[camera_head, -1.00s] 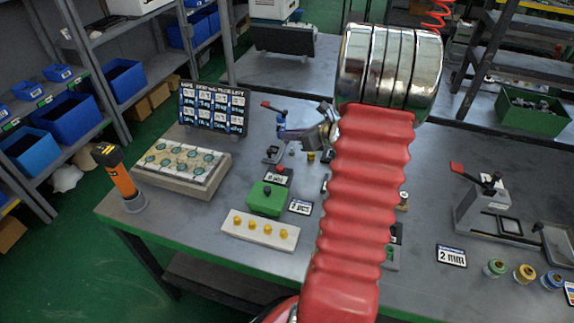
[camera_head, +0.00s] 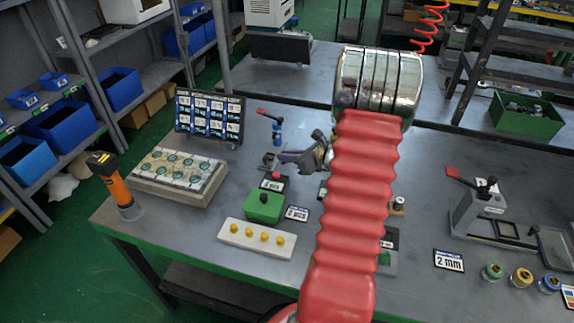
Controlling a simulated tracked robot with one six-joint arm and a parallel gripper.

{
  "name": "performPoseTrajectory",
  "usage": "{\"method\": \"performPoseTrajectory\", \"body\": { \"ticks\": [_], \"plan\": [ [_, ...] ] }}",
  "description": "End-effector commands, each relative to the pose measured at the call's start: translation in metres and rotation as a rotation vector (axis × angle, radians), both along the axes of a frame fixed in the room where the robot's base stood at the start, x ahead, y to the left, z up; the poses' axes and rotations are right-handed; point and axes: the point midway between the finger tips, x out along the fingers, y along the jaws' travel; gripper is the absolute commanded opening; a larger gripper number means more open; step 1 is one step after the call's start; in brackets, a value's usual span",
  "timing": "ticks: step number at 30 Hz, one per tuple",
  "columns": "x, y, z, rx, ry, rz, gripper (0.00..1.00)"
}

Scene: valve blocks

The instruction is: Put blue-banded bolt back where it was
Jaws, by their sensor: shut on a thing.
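My gripper (camera_head: 283,157) is partly hidden behind my red arm sleeve in the head view. Its fingers point left, low over the table, beside a small grey fixture (camera_head: 267,162). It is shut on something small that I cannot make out. No blue band is clear at the fingertips, so I cannot tell whether the held thing is the blue-banded bolt. Whether it touches the fixture is also unclear. A blue post with a red-tipped lever (camera_head: 277,132) stands just behind the fingers.
A green block (camera_head: 264,206) and a pale strip with several yellow pegs (camera_head: 230,236) stand in front. A valve block (camera_head: 150,180), an orange-black tool (camera_head: 117,190) and a label board (camera_head: 209,142) are left. A lever press (camera_head: 488,205) and several banded pieces (camera_head: 521,277) are right.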

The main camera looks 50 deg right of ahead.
Motion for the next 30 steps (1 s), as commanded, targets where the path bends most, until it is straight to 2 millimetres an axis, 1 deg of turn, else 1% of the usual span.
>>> {"method": "performPoseTrajectory", "body": {
  "ticks": [11,21,30],
  "plan": [
    [-0.001,-0.001,-0.004,0.001,0.0,-0.003,0.0],
    [-0.001,-0.001,-0.037,0.002,0.001,-0.003,0.0],
    [-0.001,-0.001,-0.039,0.0,0.0,-0.002,0.0]
  ]
}}
